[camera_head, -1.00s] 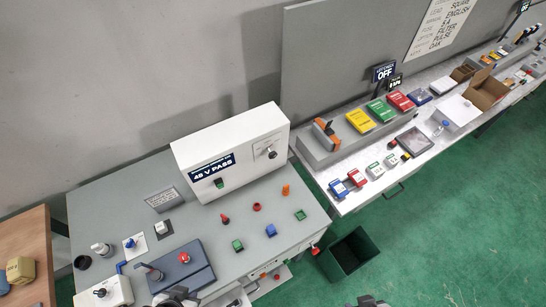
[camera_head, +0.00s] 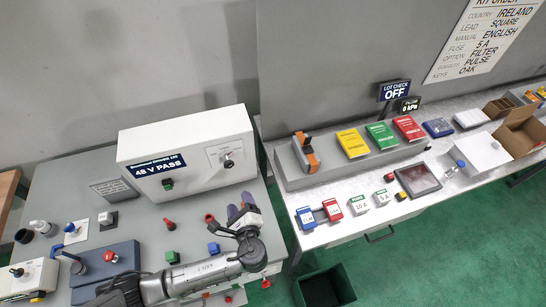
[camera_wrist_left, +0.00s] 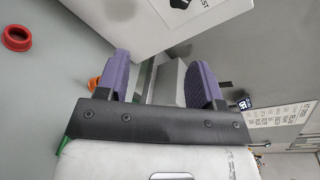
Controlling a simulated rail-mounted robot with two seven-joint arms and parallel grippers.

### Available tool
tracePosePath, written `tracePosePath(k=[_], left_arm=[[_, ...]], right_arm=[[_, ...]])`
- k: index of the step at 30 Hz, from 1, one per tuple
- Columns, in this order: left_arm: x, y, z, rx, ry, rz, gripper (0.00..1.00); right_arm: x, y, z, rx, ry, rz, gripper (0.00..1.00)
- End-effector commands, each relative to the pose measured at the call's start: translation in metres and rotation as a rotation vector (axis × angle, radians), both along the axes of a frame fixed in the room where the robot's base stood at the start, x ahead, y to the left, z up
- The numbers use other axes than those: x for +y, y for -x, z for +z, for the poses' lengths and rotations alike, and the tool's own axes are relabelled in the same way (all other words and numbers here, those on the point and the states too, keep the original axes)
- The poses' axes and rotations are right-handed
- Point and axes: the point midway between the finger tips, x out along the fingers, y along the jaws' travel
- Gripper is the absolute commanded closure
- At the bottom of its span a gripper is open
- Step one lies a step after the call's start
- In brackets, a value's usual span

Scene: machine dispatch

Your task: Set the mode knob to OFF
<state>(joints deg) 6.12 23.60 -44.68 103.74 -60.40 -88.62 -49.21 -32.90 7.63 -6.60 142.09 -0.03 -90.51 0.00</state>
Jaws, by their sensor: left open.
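The knob (camera_head: 228,163) is a small dark knob on a pale plate at the right of the white box's front (camera_head: 186,190); its setting is too small to read. In the left wrist view a dark part of it (camera_wrist_left: 180,3) shows at the top edge beside lettering ending in "EST". My left gripper (camera_head: 241,213) has purple fingers and is open and empty, in front of the box, below and apart from the knob. Its fingers also show in the left wrist view (camera_wrist_left: 161,76), spread apart. My right gripper is out of view.
The box display (camera_head: 157,166) reads "48 V PASS" above a green switch (camera_head: 168,184). A red ring (camera_head: 209,218), red plug (camera_head: 169,224) and green block (camera_head: 172,257) stand on the bench near my left arm. The right-hand bench (camera_head: 300,205) carries colored boxes and a "LOT CHECK OFF" sign (camera_head: 394,91).

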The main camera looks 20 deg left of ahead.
Motion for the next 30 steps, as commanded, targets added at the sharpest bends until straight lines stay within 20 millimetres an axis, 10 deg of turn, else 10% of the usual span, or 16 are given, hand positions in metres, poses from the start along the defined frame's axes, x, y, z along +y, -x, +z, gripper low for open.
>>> tracePosePath(k=[10, 30], left_arm=[[0.004, -0.003, 0.019, 0.279, -0.528, -0.041, 0.39], [0.058, -0.061, 0.021, 0.353, -0.605, -0.047, 0.39]], right_arm=[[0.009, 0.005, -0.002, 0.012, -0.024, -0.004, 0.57], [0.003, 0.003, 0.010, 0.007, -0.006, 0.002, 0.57]])
